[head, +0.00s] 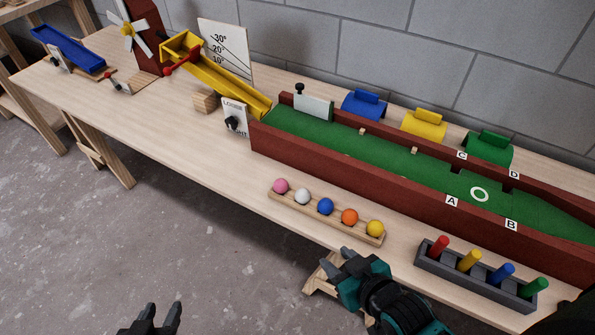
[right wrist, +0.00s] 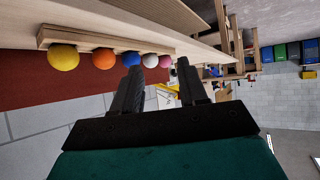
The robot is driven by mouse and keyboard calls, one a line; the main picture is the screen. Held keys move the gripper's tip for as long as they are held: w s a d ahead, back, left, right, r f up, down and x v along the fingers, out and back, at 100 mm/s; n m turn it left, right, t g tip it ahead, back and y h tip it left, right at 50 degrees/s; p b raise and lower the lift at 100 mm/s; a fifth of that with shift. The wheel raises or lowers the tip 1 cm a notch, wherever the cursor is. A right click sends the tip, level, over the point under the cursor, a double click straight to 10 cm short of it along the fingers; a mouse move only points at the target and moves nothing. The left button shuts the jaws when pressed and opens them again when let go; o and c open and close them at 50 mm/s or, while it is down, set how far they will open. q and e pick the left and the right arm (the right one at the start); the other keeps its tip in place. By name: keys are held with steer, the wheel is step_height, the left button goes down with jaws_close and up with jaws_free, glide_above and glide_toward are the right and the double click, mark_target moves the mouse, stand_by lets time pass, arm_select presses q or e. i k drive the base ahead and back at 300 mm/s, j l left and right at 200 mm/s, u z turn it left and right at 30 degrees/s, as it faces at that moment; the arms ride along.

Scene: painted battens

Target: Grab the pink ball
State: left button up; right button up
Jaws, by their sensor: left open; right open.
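The pink ball (head: 281,186) sits at the left end of a wooden ball rack (head: 365,236) near the table's front edge. To its right in the row are a white ball (head: 303,196), a blue ball (head: 326,206), an orange ball (head: 349,217) and a yellow ball (head: 375,228). My right gripper (head: 335,267) is open and empty, in front of the rack and to the right of the pink ball. In the right wrist view the pink ball (right wrist: 166,61) shows beyond the fingers (right wrist: 159,80), near the right finger. My left gripper (head: 158,314) is open and empty, low at the bottom edge, away from the table.
A dark peg holder (head: 470,279) with coloured pegs stands right of the rack. A red-walled green lane (head: 330,139) runs behind the rack. A knob panel (head: 235,119) and yellow chute (head: 225,85) stand farther left. The tabletop (head: 190,145) left of the rack is clear.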

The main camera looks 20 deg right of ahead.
mark_target(281, 186)
steer(key=i+j+z, duration=0.25)
steer(key=z, duration=0.15)
steer(key=i+j+z, duration=0.2)
steer(key=j+z, duration=0.15)
steer(key=j, duration=0.15)
